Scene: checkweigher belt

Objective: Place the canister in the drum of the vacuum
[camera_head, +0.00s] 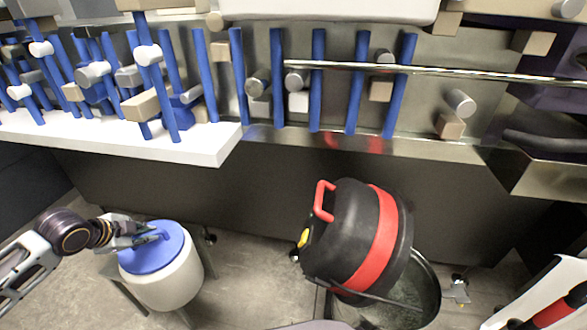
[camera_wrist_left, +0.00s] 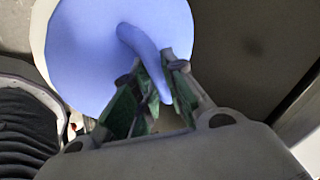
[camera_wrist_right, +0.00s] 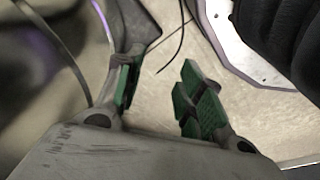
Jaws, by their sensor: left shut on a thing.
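The canister (camera_head: 165,284) is off-white with a round blue lid and a curved blue handle. It stands upright on a small grey-legged stand at the lower left. My left gripper (camera_head: 152,238) is shut on the blue handle; the left wrist view shows the handle (camera_wrist_left: 140,45) between the green-padded fingers. The vacuum (camera_head: 350,215) has a black head with a red band and red handle, tilted over its drum (camera_head: 432,290). The drum's opening shows partly under the head. My right gripper (camera_wrist_right: 160,95) is open and empty in the right wrist view.
A white shelf (camera_head: 215,150) with blue posts and a steel conveyor frame (camera_head: 430,145) run across the back. The stand (camera_head: 122,285) is under the canister. Open floor (camera_head: 255,270) lies between canister and vacuum.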

